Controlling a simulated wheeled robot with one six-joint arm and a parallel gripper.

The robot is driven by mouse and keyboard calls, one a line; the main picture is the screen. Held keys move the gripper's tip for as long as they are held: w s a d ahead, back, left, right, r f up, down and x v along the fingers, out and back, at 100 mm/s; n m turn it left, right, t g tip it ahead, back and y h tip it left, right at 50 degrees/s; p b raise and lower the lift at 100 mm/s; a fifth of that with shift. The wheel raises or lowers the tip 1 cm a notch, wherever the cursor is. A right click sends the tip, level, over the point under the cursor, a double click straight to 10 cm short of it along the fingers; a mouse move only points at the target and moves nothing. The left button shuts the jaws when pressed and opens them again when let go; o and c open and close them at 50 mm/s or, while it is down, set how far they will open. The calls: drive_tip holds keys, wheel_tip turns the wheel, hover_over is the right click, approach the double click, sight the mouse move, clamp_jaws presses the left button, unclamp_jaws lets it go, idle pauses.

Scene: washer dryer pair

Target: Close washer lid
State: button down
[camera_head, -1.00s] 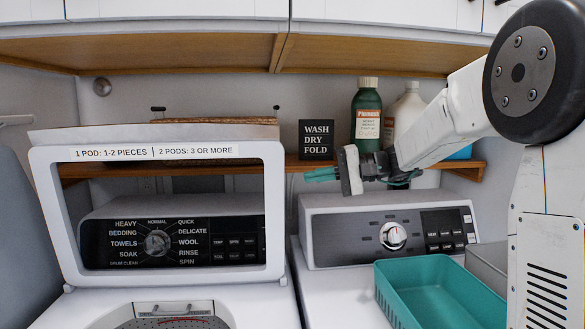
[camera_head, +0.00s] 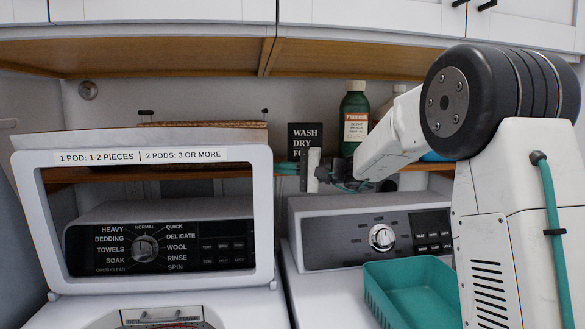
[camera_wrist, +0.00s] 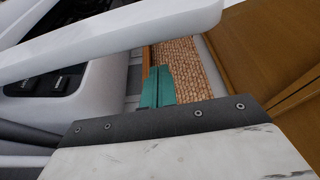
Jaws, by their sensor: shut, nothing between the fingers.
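The washer lid (camera_head: 263,215) stands open and upright at the left in the head view, a white frame around a clear window with a pod label on its top bar. The washer's dark control panel (camera_head: 160,247) shows through it. My gripper (camera_head: 285,168) is shut and empty, its teal fingers pointing left beside the lid's upper right edge. In the wrist view the shut fingers (camera_wrist: 157,87) lie just below the lid's white frame (camera_wrist: 110,45), near the woven basket. I cannot tell whether they touch the lid.
The dryer (camera_head: 345,215) stands at the right with a teal bin (camera_head: 410,290) on top. Behind are a wooden shelf with a woven basket (camera_wrist: 210,80), a black sign (camera_head: 304,136) and a green bottle (camera_head: 354,118). Cabinets (camera_head: 370,22) hang above.

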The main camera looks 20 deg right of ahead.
drive_tip(key=shift+s+a+f, duration=0.1)
drive_tip(key=shift+s+a, duration=0.15)
drive_tip(key=shift+s, duration=0.8)
drive_tip(key=shift+s, duration=0.1)
